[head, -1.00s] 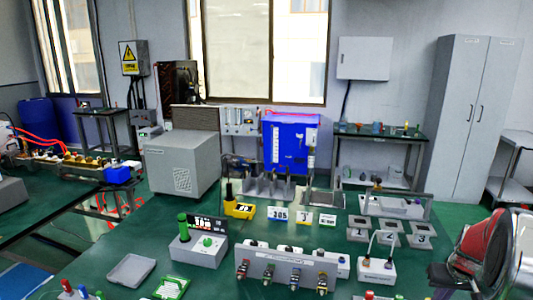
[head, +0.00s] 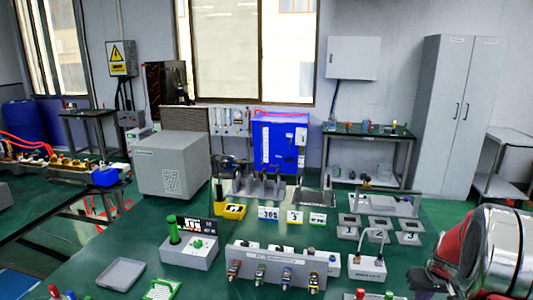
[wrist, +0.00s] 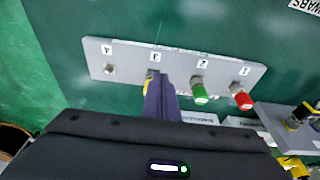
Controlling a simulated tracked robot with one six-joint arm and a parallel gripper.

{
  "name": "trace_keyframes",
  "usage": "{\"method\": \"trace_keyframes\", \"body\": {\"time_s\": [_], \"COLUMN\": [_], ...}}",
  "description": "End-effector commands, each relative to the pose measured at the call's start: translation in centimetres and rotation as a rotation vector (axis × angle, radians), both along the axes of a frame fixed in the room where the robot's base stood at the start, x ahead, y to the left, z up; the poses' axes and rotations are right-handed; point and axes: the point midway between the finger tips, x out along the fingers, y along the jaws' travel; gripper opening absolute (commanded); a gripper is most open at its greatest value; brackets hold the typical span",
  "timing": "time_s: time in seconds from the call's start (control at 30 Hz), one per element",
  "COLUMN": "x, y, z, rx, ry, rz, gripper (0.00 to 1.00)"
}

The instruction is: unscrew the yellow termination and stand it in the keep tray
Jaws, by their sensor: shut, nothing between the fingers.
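In the wrist view, a grey panel (wrist: 95,52) carries numbered ports. A red termination (wrist: 242,97) is on port 1 and a green one (wrist: 200,94) on port 2. The yellow termination (wrist: 147,85) shows as a small sliver at port 3, mostly hidden by my gripper (wrist: 161,80). My fingers are shut with nothing between them and overlap it in view; I cannot tell whether they touch it. Port 4 (wrist: 110,69) shows only a bare metal connector. A shallow grey tray (head: 121,274), possibly the keep tray, lies empty at lower left in the head view.
A grey box with a green post (head: 190,254) stands right of the tray. A rail of several connectors (head: 277,264) and a small cabled box (head: 367,268) stand mid-bench. Three small numbered holders (head: 379,236) are behind.

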Motion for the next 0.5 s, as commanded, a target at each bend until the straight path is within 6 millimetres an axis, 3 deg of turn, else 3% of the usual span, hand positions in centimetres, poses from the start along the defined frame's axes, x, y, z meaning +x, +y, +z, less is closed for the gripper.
{"method": "trace_keyframes", "body": {"time_s": [0.2, 0.5], "x": [0.0, 0.0], "y": [0.0, 0.0], "z": [-2.1, -3.0], "rx": [0.0, 0.0], "ry": [0.001, -0.001], "rz": [0.0, -0.001], "gripper": [0.0, 0.0]}}
